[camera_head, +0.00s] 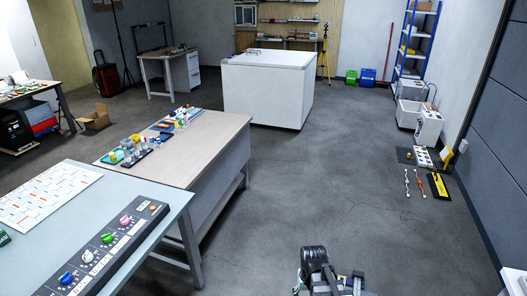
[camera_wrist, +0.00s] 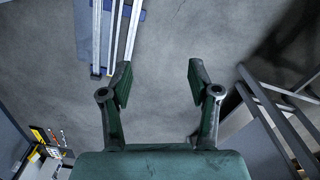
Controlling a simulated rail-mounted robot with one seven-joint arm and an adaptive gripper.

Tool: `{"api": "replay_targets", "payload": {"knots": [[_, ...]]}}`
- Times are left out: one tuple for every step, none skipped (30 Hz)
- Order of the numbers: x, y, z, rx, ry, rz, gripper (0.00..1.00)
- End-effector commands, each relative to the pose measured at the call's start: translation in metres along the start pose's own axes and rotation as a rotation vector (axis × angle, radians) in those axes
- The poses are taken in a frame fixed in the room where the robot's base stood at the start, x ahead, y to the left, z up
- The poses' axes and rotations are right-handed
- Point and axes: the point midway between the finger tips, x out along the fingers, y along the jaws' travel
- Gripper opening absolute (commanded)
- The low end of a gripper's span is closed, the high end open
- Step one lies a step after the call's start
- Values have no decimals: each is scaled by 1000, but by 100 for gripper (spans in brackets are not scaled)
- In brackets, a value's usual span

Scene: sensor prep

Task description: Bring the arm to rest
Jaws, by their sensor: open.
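My gripper (camera_wrist: 158,83) shows in the wrist view with its two dark fingers spread wide apart. It is open, with only bare grey floor between the fingertips. In the head view, part of my own arm (camera_head: 318,270) shows at the bottom edge, right of centre. The gripper's fingers cannot be made out in that view.
A grey table (camera_head: 150,203) with a knob panel (camera_head: 95,250) stands at the left. Behind it is a wooden-topped table (camera_head: 215,135) with small coloured items. A white chest (camera_head: 265,85) stands further back. A blue shelf (camera_head: 418,45) is at the back right. The central floor (camera_head: 340,180) is clear.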

Motion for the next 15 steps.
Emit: {"api": "replay_targets", "payload": {"knots": [[0, 13, 22, 13, -3, 0, 61], [0, 18, 30, 18, -3, 0, 61], [3, 24, 38, 22, -5, 0, 61], [12, 21, 37, 17, -20, -1, 61], [17, 20, 40, 16, -33, 0, 61], [24, 20, 46, 15, -49, 0, 61], [30, 20, 51, 15, -61, -1, 61], [34, 20, 56, 15, -73, -1, 61], [42, 20, 64, 15, -91, -1, 61], [47, 19, 69, 15, -104, -1, 61], [53, 19, 76, 15, -119, -1, 61], [60, 19, 84, 15, -138, -1, 61], [67, 19, 92, 16, -155, -1, 61], [73, 19, 99, 16, -171, -1, 61], [82, 18, 111, 16, -195, -1, 61]]}}
